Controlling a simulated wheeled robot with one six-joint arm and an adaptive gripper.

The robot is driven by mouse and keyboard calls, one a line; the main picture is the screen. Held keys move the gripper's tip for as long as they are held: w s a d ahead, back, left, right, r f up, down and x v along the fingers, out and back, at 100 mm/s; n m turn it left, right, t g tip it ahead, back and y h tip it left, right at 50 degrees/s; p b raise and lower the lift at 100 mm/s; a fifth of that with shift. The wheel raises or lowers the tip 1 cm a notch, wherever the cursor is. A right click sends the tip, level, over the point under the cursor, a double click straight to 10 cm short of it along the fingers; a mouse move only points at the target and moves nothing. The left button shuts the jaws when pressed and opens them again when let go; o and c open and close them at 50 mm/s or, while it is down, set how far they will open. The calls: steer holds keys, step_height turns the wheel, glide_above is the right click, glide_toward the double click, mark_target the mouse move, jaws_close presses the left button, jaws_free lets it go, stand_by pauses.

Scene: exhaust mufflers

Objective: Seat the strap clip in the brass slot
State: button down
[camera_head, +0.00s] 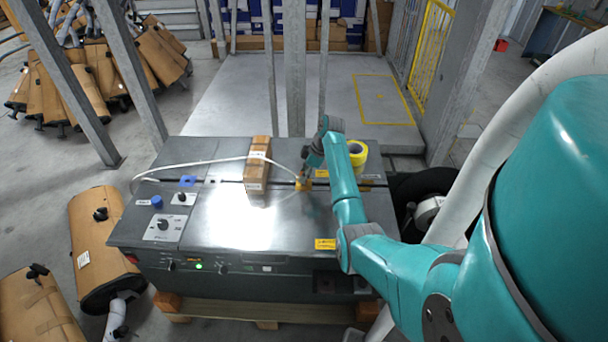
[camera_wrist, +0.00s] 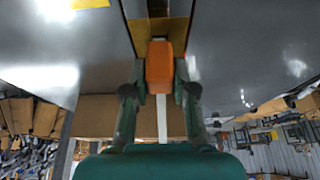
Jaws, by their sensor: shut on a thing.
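My gripper (camera_wrist: 160,88) is shut on the orange strap clip (camera_wrist: 159,66), with one finger on each side of it in the wrist view. The brass slot (camera_wrist: 158,28) lies straight ahead of the clip, and the clip's front end is at or very close to its opening; I cannot tell how far in it is. The white strap (camera_wrist: 162,118) runs back from the clip between the fingers. In the head view the strap (camera_head: 205,162) arches from the machine's left side over a narrow carton (camera_head: 257,178) toward my gripper (camera_head: 305,176) at the brass piece (camera_head: 303,186).
The dark grey machine top (camera_head: 225,225) has a groove across it. A yellow tape roll (camera_head: 357,152) stands close right of my gripper. A blue piece (camera_head: 188,181) and a knob panel (camera_head: 163,227) are at left. Wrapped mufflers (camera_head: 100,240) lie on the floor left.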

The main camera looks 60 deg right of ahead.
steer(key=shift+f, duration=0.35)
steer(key=c, duration=0.9)
jaws_free()
steer(key=shift+o, duration=0.2)
steer(key=v, duration=1.2)
steer(key=shift+f, duration=0.1)
